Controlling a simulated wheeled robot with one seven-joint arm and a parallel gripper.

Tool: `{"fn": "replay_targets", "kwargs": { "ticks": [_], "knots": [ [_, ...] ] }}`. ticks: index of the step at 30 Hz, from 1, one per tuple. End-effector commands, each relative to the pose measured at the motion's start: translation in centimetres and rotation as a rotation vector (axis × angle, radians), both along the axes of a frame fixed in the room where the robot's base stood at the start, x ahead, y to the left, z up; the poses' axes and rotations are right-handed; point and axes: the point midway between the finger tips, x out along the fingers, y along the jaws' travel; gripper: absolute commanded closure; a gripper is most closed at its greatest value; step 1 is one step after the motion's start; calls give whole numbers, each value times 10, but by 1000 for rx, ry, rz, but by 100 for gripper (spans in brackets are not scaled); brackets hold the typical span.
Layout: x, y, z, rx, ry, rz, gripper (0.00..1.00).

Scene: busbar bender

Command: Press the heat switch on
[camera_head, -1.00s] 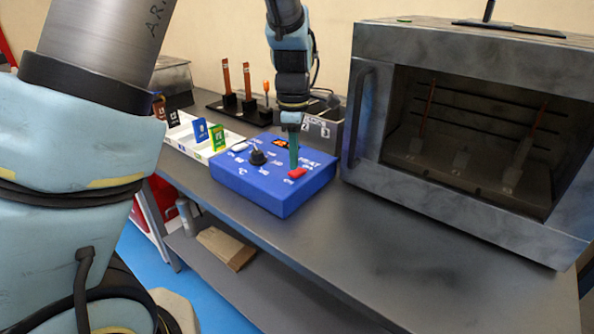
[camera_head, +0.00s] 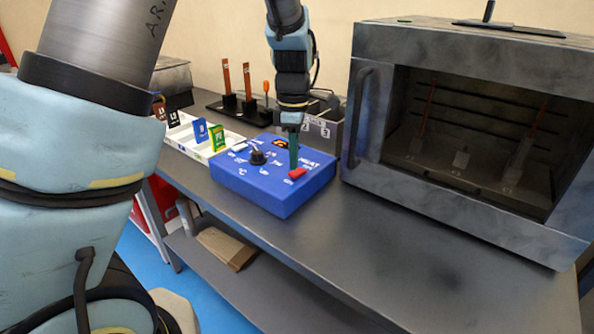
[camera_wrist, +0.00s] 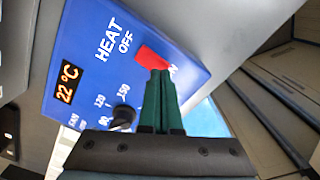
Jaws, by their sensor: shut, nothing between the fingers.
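The blue control box (camera_head: 262,190) stands on the bench and carries a red heat switch (camera_head: 298,173) on its top. In the wrist view the red switch (camera_wrist: 152,58) lies between the words OFF and ON, the latter partly hidden. The display (camera_wrist: 67,83) reads 22 °C. My gripper (camera_head: 293,166) points down at the box, its green fingers shut and empty. In the wrist view my fingertips (camera_wrist: 160,72) overlap the near edge of the red switch; whether they touch it I cannot tell.
A black knob (camera_head: 258,157) stands left of my gripper on the box. An oven (camera_head: 367,120) with a dark interior stands at the right. A white tray (camera_head: 190,150) with coloured cards lies at the left. The bench front (camera_head: 390,255) is clear.

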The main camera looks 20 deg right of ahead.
Motion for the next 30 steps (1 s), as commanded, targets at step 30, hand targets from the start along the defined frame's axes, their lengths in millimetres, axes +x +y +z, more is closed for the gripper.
{"fn": "replay_targets", "kwargs": {
  "ticks": [30],
  "knots": [
    [0, 0, -7, 1, 1, 0, 100]
  ]
}}
